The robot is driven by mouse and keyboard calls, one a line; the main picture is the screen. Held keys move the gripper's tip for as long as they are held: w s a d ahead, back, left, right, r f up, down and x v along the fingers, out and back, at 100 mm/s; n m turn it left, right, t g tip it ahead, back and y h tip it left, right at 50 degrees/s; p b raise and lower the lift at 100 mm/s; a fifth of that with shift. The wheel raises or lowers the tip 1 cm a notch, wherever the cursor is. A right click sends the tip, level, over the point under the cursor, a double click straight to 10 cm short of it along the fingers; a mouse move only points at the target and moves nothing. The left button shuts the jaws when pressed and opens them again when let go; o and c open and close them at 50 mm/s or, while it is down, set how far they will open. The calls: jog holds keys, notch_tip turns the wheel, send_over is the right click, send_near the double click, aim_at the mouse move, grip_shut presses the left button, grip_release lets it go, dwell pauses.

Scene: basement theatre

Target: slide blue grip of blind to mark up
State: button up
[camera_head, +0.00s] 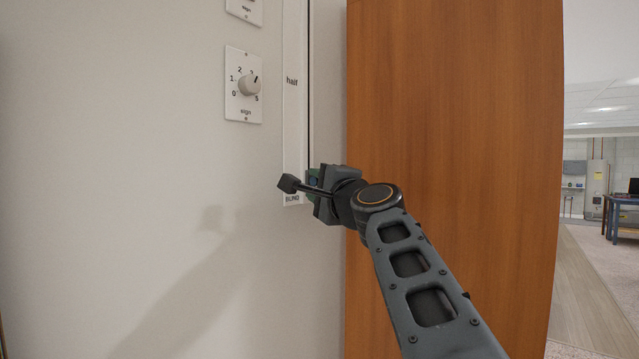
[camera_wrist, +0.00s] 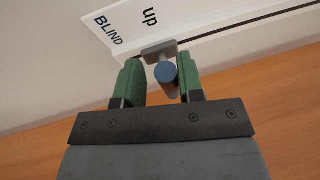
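The blue grip (camera_wrist: 166,72) is a round knob on a grey slider block (camera_wrist: 159,49) in the wrist view. The block sits on the dark slot of the blind's white strip, close beside the word "up" (camera_wrist: 150,17). My gripper (camera_wrist: 160,76) is open, with its green fingers on either side of the grip. A clear gap shows at the left finger; the right finger is closer, and I cannot tell if it touches. In the head view my gripper (camera_head: 318,186) is at the low end of the strip (camera_head: 293,130), largely hiding the grip.
The strip reads "half" higher up and "BLIND" at its bottom. A dial plate (camera_head: 244,85) marked "sign" is on the wall left of it, with another plate above. A wooden panel (camera_head: 450,120) stands close on the right. Open room lies beyond it.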

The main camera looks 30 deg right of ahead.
jog(key=shift+o, duration=0.6)
jog(key=s+f+b, duration=0.2)
jog(key=s+b, duration=0.4)
jog(key=s, duration=0.7)
jog(key=shift+s+d+f, duration=0.2)
jog(key=shift+s, duration=0.1)
